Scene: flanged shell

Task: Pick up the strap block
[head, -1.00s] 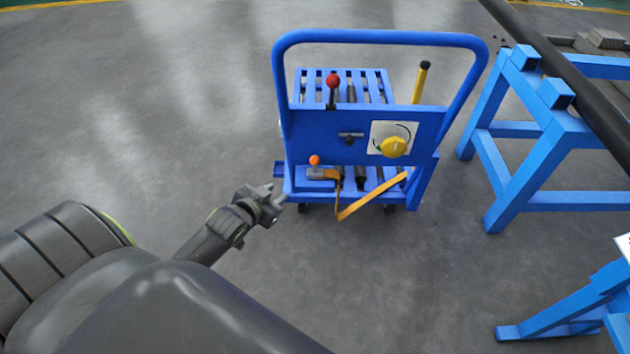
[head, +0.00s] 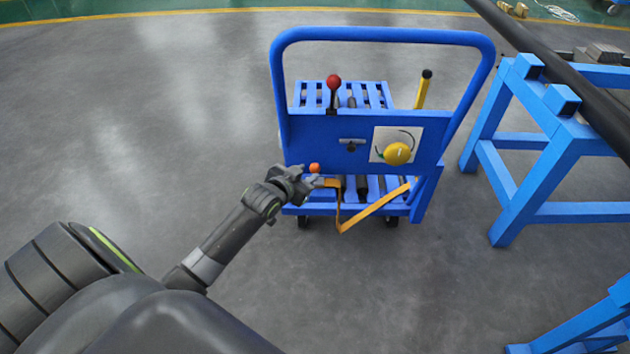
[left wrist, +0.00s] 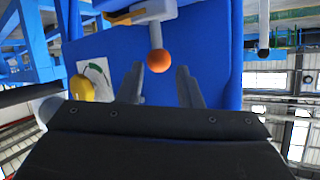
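The strap block is a grey block with an orange strap (head: 362,213), low on the blue cart. My gripper hides most of the block in the head view. The grey block (left wrist: 148,12) shows at the top of the left wrist view, with a grey stem ending in an orange ball (left wrist: 158,61). The ball also shows in the head view (head: 314,168). My left gripper (head: 308,183) is at the cart's left side, close to the block. In the left wrist view its fingers (left wrist: 161,88) are apart, with the ball just beyond the gap. My right gripper is not in view.
The blue cart (head: 300,128) has a tall handle, a red-knobbed lever (head: 333,82), a yellow dial (head: 397,154) and a yellow bar (head: 423,92). Blue trestles (head: 545,170) holding a dark pipe (head: 560,75) stand right. The floor left of the cart is clear.

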